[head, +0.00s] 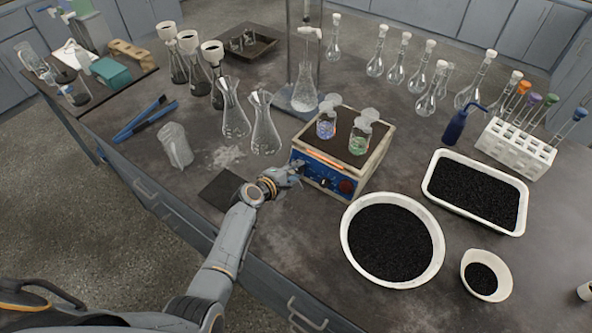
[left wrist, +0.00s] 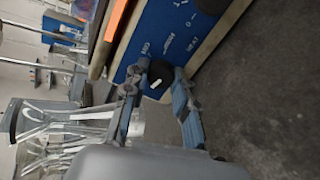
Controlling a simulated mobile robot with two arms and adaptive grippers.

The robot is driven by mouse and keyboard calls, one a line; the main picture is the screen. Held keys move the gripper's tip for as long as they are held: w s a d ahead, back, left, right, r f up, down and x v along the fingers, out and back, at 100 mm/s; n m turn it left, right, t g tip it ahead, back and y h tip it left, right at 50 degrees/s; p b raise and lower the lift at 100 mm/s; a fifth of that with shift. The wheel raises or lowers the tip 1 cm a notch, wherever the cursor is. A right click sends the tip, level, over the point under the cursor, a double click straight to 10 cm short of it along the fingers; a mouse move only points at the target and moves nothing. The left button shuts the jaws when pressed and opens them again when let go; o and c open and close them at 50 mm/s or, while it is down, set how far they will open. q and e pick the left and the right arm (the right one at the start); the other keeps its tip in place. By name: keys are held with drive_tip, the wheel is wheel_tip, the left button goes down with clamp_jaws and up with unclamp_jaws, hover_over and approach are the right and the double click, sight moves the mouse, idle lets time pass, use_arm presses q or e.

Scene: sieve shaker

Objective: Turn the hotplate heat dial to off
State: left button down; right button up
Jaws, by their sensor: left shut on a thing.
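My left gripper (head: 296,172) is at the left part of that panel. In the left wrist view, the black dial (left wrist: 160,74) with a white mark sits between the fingertips of my left gripper (left wrist: 158,86), which is shut on it. The panel there bears white lettering, including HEAT. My right gripper is not in view.
Two empty flasks (head: 264,128) stand left of the hotplate. A round bowl of black grains (head: 346,247) is to its right, near the front. A dark mat (head: 224,188) lies left of my wrist. The rack of coloured-cap tubes (head: 514,150) stands at right.

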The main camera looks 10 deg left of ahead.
use_arm(q)
drive_tip(key=c, duration=1.1)
unclamp_jaws()
drive_tip(key=shift+o, duration=0.2)
drive_tip(key=v, duration=1.2)
